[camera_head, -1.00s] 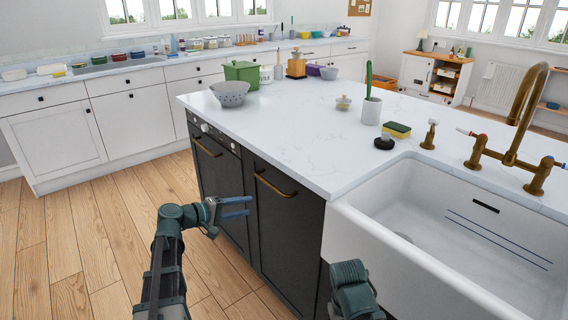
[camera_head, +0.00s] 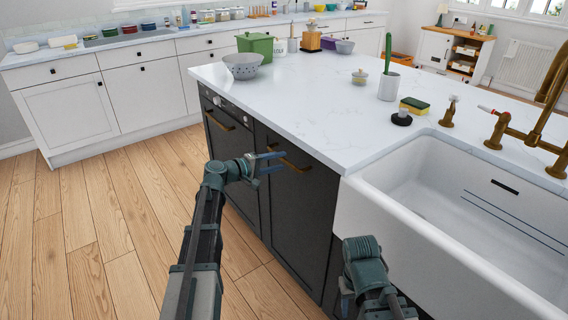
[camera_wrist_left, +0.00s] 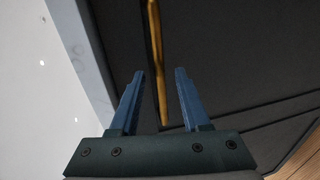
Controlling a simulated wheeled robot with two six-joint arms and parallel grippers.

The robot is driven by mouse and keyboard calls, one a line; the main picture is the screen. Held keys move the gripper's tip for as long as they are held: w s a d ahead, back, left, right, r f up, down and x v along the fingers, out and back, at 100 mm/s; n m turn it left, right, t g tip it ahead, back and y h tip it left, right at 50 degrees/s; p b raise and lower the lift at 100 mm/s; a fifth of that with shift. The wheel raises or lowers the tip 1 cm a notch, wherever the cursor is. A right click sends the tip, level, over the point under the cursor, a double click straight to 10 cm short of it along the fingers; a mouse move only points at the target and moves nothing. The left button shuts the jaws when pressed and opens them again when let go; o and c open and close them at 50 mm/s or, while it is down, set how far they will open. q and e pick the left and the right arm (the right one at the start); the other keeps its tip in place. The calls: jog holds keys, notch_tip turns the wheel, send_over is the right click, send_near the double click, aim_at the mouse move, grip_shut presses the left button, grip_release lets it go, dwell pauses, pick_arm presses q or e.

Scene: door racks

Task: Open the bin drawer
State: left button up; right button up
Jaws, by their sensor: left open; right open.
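The bin drawer front (camera_head: 297,215) is a dark panel under the white island counter, left of the sink. It looks closed. Its brass bar handle (camera_head: 303,169) runs along the top and is partly hidden by my left fingers. My left gripper (camera_head: 277,161) is at the handle, with its fingers open. In the left wrist view, the handle (camera_wrist_left: 156,60) shows between the two blue fingers (camera_wrist_left: 160,75), with space on both sides. How deep it sits between them is unclear.
A second dark front with a brass handle (camera_head: 219,121) is to the left. The counter edge (camera_head: 300,134) lies just above the handle. The white sink (camera_head: 400,215) is to the right. The wooden floor (camera_head: 120,210) on the left is clear.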

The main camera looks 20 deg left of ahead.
pick_arm(q)
jog(key=shift+x, duration=1.4)
grip_shut()
dwell(0.5)
